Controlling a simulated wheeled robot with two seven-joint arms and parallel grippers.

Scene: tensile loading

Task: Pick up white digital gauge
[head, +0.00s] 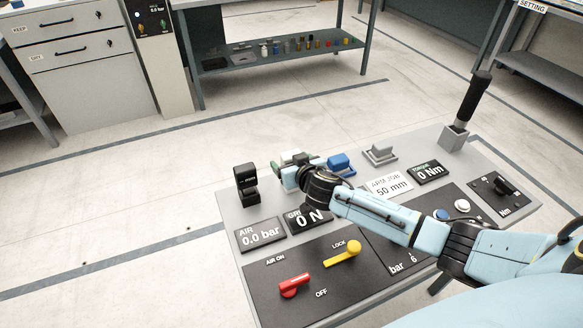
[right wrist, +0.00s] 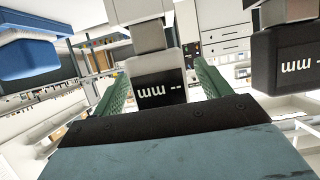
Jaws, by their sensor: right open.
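The white digital gauge (right wrist: 143,64) has a dark display reading "-- mm", upside down in the right wrist view. In the head view it (head: 291,156) is mostly hidden behind my right gripper (head: 291,172). My right gripper also shows in the right wrist view (right wrist: 158,78), with its two green fingers open, one on each side of the gauge. Gaps show between the fingers and the gauge, so contact is not visible. My left gripper is not in view.
A black gauge (head: 246,184) stands left of the white one and a blue gauge (head: 340,163) right of it. A grey block (head: 379,154) is farther right. The panel (head: 228,208) carries displays, a red lever (head: 294,285) and a yellow lever (head: 343,254). A black-handled stick (head: 473,98) rises at the back right.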

